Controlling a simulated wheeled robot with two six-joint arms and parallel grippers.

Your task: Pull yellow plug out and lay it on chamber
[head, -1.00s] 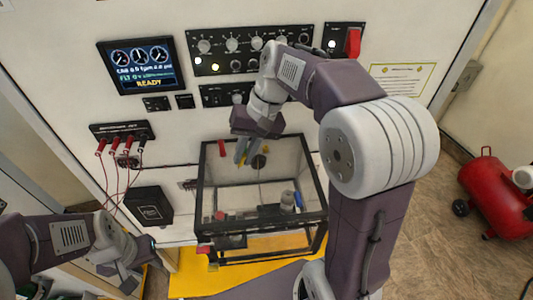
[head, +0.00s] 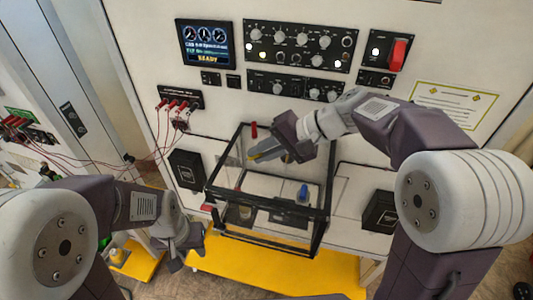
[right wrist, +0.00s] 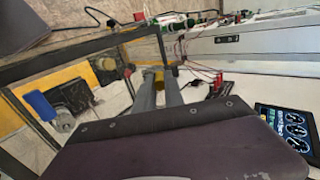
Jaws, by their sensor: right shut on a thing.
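The chamber (head: 322,222) is a clear box with a black frame, standing against the white panel wall. My right gripper (head: 255,156) is over the chamber's open-looking top, pointing left in the head view. It is shut on the yellow plug (head: 253,156), of which only a small yellow part shows at the fingertips. In the right wrist view the fingers (right wrist: 160,80) meet around a small yellow piece (right wrist: 157,68). My left gripper (head: 180,258) hangs low at the left of the chamber, away from it; its fingers are too unclear to judge.
A blue-topped item (head: 302,192) stands inside the chamber. A red piece (head: 254,130) is at its back edge. Red leads (head: 180,105) hang from the wall panel at left. Black boxes (head: 187,170) flank the chamber, and a yellow platform (head: 275,275) lies below.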

